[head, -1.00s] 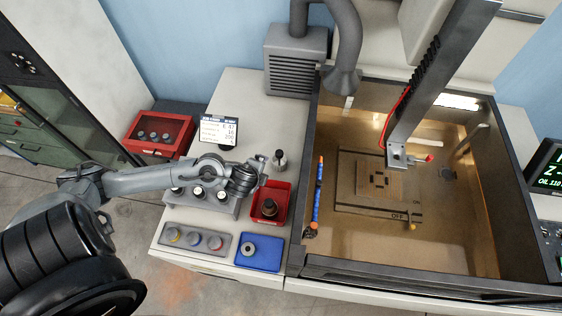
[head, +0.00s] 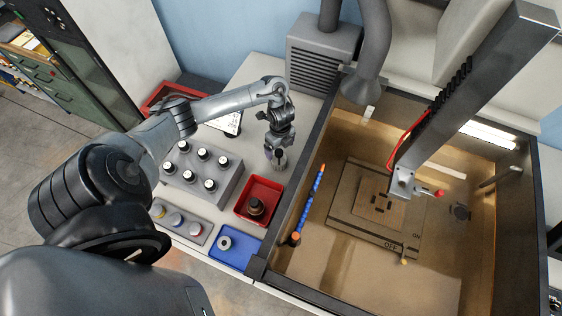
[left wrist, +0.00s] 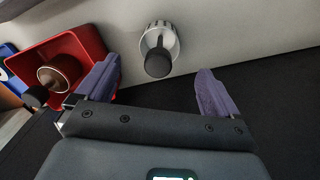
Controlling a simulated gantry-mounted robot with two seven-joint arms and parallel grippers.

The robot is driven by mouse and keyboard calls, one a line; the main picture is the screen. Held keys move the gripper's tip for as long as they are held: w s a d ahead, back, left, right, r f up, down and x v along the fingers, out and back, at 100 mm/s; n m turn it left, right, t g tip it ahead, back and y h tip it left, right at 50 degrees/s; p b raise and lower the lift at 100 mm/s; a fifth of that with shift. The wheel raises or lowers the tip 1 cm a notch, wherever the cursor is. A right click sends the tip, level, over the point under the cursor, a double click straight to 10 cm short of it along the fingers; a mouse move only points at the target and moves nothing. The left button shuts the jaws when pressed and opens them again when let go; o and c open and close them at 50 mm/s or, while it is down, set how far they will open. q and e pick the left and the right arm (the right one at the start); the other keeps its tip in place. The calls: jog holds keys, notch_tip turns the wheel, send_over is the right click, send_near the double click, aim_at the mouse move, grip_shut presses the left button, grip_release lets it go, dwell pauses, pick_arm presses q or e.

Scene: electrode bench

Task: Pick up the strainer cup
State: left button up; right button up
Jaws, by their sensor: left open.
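The strainer cup looks to be the small silver, ribbed cup (left wrist: 173,44) with a dark knob, standing on the pale bench top. In the head view the cup (head: 277,163) stands above the red tray, partly hidden by my left gripper (head: 276,150). My left gripper hangs just above it, pointing down. In the left wrist view the open purple fingers (left wrist: 156,86) are on either side of the cup's line, with the cup beyond their tips. Nothing is between the fingers. My right gripper is not in view.
A red tray (head: 245,212) holds a brown, dark-knobbed piece (head: 256,207). A grey block of several capped pieces (head: 226,180) stands left of it, a blue tray (head: 240,258) below. The tank's dark rim (head: 309,150) runs close on the right.

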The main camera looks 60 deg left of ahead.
aim_at(279, 152)
pick_arm(q)
jog(key=shift+f+b, duration=0.4)
jog(key=shift+f, duration=0.8)
notch_tip(279, 152, down, 3)
jog(key=shift+s+d, duration=0.15)
jog(key=shift+f, duration=0.6)
jog(key=c, duration=1.3)
jog(key=shift+o, duration=0.2)
jog(key=shift+r, duration=0.15)
